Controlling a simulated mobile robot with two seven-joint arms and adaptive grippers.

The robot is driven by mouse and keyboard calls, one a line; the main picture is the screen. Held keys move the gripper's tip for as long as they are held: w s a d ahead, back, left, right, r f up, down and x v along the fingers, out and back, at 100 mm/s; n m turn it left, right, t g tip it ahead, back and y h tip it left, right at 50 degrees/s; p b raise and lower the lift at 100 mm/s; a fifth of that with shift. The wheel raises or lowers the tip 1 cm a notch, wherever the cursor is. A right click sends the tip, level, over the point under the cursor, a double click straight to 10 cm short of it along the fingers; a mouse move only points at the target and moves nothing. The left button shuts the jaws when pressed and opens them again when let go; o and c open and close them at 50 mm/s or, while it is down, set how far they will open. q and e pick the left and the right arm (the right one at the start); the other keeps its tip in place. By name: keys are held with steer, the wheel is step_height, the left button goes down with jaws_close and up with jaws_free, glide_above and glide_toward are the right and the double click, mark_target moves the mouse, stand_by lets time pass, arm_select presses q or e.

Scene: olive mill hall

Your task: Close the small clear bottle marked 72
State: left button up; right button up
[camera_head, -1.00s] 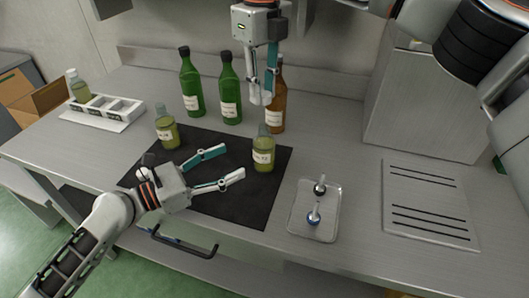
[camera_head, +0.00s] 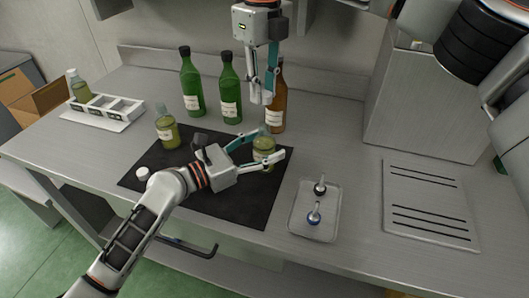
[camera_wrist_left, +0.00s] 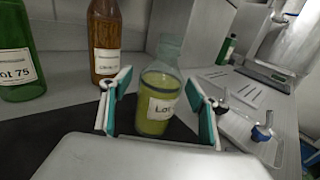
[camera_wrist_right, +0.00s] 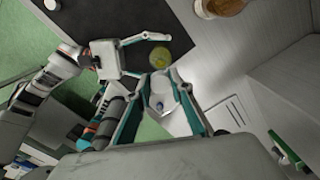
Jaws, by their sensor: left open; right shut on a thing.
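A small clear bottle with yellow-green liquid (camera_head: 263,146) stands upright near the mat's right end. In the left wrist view the bottle (camera_wrist_left: 158,98) stands between my left fingers, its label only partly readable as "Lot". My left gripper (camera_head: 268,153) is open around it; a gap shows on the right side. My right gripper (camera_head: 262,98) is above and behind this bottle, shut on a small pale thing that I cannot identify. A similar small bottle (camera_head: 167,130) stands on the mat's left side; its number is unclear to me.
Two green bottles (camera_head: 192,85) and an amber bottle (camera_head: 276,112) stand behind the dark mat (camera_head: 235,205). A white cap (camera_head: 142,173) lies at its left. A white rack (camera_head: 125,121) stands at far left.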

mark_target(263, 124)
arm_select(q)
steer(key=c, duration=1.7)
arm_select(e)
steer(key=shift+f, duration=2.5)
steer(key=shift+f, duration=0.1)
steer(key=shift+f, duration=0.8)
arm_select(q)
jaws_close()
arm_select(e)
steer(key=shift+f, duration=0.55)
